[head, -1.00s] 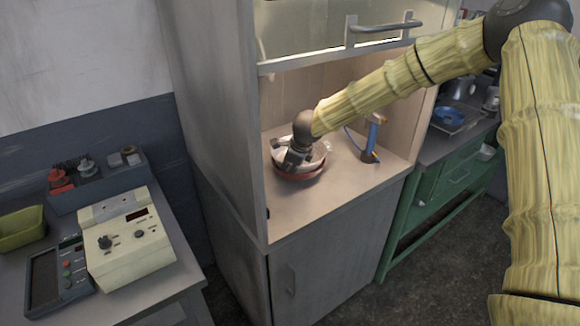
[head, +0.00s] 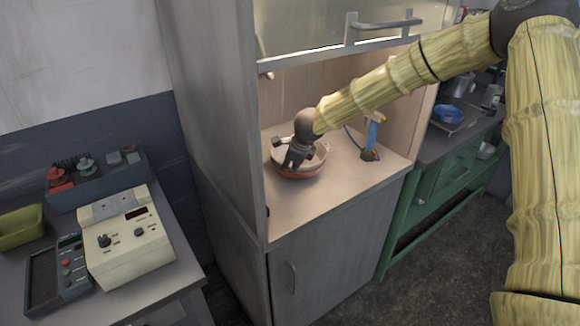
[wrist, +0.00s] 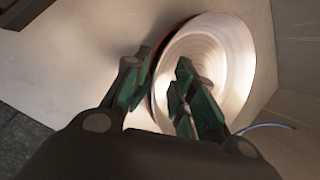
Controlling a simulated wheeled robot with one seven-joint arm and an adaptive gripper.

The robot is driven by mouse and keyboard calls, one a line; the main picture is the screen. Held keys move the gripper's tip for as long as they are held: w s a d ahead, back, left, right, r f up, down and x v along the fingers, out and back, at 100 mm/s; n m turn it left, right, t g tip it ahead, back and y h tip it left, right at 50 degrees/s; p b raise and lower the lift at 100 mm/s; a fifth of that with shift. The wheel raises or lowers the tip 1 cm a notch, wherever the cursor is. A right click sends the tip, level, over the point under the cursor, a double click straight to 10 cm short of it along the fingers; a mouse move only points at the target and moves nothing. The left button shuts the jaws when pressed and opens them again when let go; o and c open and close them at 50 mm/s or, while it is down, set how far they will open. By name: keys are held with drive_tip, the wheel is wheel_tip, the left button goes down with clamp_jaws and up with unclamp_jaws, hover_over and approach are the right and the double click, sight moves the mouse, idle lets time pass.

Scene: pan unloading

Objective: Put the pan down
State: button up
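The pan (head: 315,163) is round, with a red outside and a pale, shiny inside. It sits on the cabinet's worktop, at the middle of the head view. In the wrist view the pan (wrist: 235,60) fills the upper middle. My gripper (wrist: 162,68) is at its near-left rim, one finger outside the rim and the other over the inside. The fingers are apart, with a visible gap between them. In the head view my gripper (head: 287,153) hides part of the pan. No pan handle can be made out.
The worktop (head: 300,208) is clear in front of the pan. A blue and orange tool on a stand (head: 371,138) is to its right. The cabinet's left side wall (head: 215,120) and raised sash (head: 335,45) frame the opening.

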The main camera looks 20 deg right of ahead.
drive_tip(key=b+v, duration=0.1)
drive_tip(key=v, duration=0.9)
drive_tip(key=shift+s+r, duration=0.15)
drive_tip(key=shift+r, duration=0.1)
